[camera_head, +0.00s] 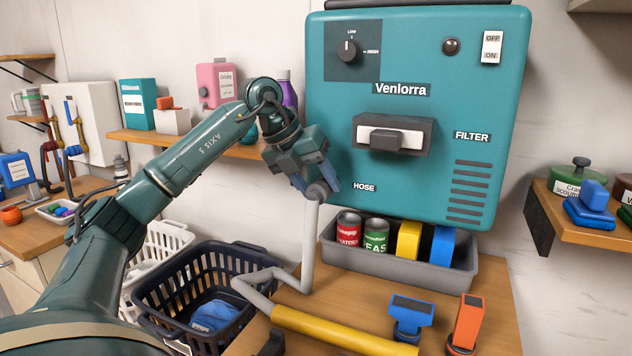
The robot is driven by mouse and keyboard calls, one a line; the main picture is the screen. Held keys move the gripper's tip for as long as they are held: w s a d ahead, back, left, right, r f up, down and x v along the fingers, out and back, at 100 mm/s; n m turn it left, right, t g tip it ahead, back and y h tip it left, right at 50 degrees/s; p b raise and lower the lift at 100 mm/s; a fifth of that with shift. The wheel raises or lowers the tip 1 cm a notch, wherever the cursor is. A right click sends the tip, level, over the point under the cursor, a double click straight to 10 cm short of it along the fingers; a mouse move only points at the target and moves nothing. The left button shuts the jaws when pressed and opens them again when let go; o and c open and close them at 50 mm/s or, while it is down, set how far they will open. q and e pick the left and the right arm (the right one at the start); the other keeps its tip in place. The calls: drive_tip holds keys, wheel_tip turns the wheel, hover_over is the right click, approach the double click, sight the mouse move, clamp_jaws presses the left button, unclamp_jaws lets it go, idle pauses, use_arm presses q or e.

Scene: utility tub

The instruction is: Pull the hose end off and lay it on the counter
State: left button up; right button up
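The teal unit (340,110) on the wall has a HOSE label low on its front. A grey hose (309,240) runs down from beside that label, bends over the counter (375,300) and meets a yellow tube (340,330). The hose end (318,189) is at the unit's lower left; the gripper partly hides it, and I cannot tell if it is still seated. My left gripper (316,183) has its blue fingers on either side of the hose end. Whether they press on it is unclear. My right gripper is not in view.
A grey bin (385,272) with cans and yellow and blue items stands on the counter's back. Blue (409,315) and orange (467,322) items stand at the front right. A dark laundry basket (160,300) is left of the counter. Some bare wood shows mid-counter.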

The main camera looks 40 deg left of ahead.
use_arm(q)
drive_tip(key=c, duration=0.8)
drive_tip(key=shift+s, duration=0.1)
drive_tip(key=shift+s+d+b, duration=0.15)
drive_tip(key=shift+s+b, duration=0.25)
drive_tip(key=shift+s, duration=0.15)
drive_tip(key=shift+s, duration=0.1)
drive_tip(key=shift+s+d+b, duration=0.35)
drive_tip(key=shift+s+b, duration=0.15)
drive_tip(key=shift+s, duration=0.4)
drive_tip(key=shift+s+d+b, duration=0.3)
drive_tip(key=shift+s+b, duration=0.15)
drive_tip(key=shift+s, duration=0.45)
drive_tip(key=shift+r, duration=0.1)
